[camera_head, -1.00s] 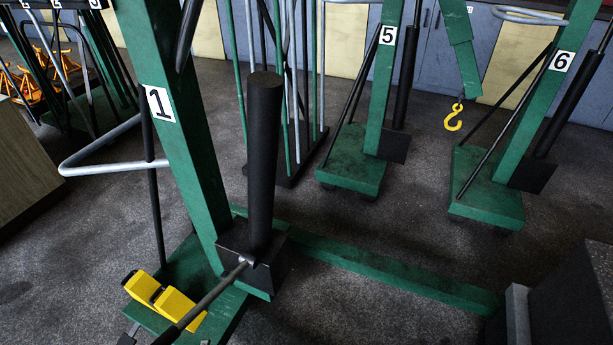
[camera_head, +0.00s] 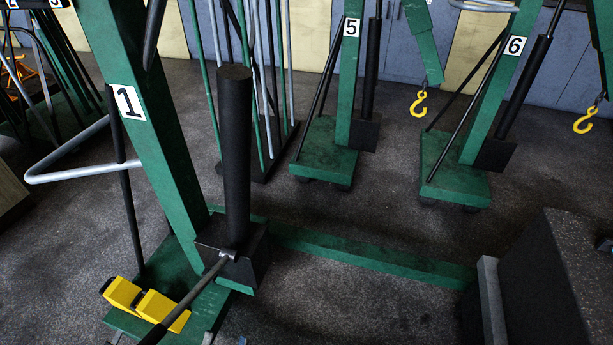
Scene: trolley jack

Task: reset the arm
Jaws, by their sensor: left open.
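A green hoist with the number 1 (camera_head: 165,150) stands close in front of me at the left. Its upright leans slightly, beside a thick black cylinder (camera_head: 235,150). A pump lever (camera_head: 205,282) slopes from the black block at its foot down to the bottom left. Two yellow pedals (camera_head: 128,295) sit on the green base. The hoist's arm is out of view above. Small grey tips of my left gripper (camera_head: 160,339) show at the bottom edge, apart on either side of the lever's lower end. Most of this gripper is cut off. My right gripper is out of view.
Green hoists 5 (camera_head: 345,100) and 6 (camera_head: 490,110) stand behind, with yellow hooks (camera_head: 419,104) hanging nearby. A dark box-shaped object (camera_head: 560,275) stands at the lower right. A low green beam (camera_head: 375,252) crosses the floor. Open floor (camera_head: 340,310) lies in front of it.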

